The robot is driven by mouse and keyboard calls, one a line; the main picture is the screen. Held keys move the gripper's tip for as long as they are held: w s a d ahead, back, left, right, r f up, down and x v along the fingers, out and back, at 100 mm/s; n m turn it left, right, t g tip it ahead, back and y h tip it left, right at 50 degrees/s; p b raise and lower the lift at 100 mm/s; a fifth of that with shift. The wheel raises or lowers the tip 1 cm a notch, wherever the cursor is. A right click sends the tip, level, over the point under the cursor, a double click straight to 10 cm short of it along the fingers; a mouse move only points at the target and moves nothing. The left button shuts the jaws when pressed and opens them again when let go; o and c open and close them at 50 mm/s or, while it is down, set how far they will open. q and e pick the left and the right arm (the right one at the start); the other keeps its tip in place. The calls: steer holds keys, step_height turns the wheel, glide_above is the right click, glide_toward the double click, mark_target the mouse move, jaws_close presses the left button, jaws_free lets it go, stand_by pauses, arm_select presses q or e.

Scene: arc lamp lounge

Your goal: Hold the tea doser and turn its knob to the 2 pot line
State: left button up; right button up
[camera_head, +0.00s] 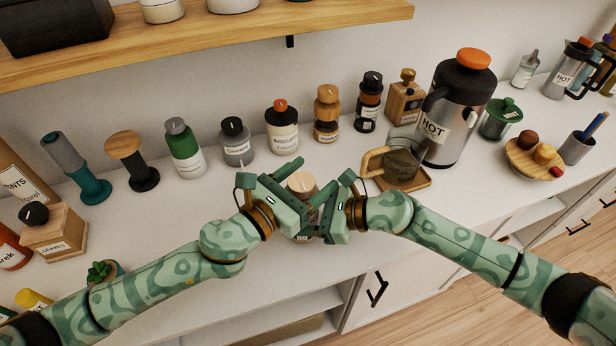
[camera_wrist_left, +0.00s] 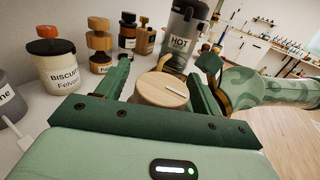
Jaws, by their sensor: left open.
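The tea doser's round pale wooden knob (camera_head: 301,182) stands between my two grippers near the counter's front edge. In the left wrist view the knob (camera_wrist_left: 158,90) shows a white pointer line on its top, pointing right. My left gripper (camera_head: 306,184) is open, with one dark green finger on each side of the knob; I cannot tell whether they touch it. My right gripper (camera_head: 328,208) is close by on the right, low against the doser; its jaws are too covered to read. The doser's body and its pot lines are mostly hidden behind the grippers.
A row of canisters, including a biscuits jar (camera_head: 282,128), stands along the wall behind. A HOT flask (camera_head: 456,112) and a glass mug (camera_head: 402,166) on a wooden tray stand to the right. A LEAVES box (camera_head: 56,232) is at left. A wooden shelf (camera_head: 215,38) hangs above.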

arm_select(q)
steer(key=c, duration=1)
